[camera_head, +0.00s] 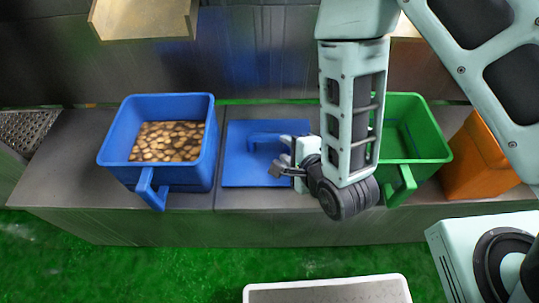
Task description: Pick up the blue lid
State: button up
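The blue lid (237,162) is a flat square plate with a raised blue handle (268,138). It lies on the grey bench between the blue bin and the green bin. My gripper (279,170) is above the right part of the lid, near the handle's right end. My wrist covers the lid's right edge. The fingers are small and blurred here, so I cannot tell if they touch the handle or how far apart they are.
A blue bin (114,146) with brown and tan pieces in it stands left of the lid. A green bin (430,143) stands behind my arm, with an orange container (475,160) to its right. The bench (80,165) front is clear. A wooden chute (144,18) is above the blue bin.

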aim_at(270, 138)
jog(key=b+x, duration=0.1)
jog(key=x, duration=0.6)
jog(key=shift+w+a+f, duration=0.15)
jog(key=shift+w+f, duration=0.05)
jog(key=shift+w, duration=0.15)
jog(key=shift+d+b+x, duration=0.1)
jog(key=shift+b+x, duration=0.2)
jog(key=shift+x, duration=1.1)
jog(key=shift+d+b+x, duration=0.15)
jog(key=shift+b+x, duration=0.15)
jog(key=shift+x, duration=1.1)
grip_shut()
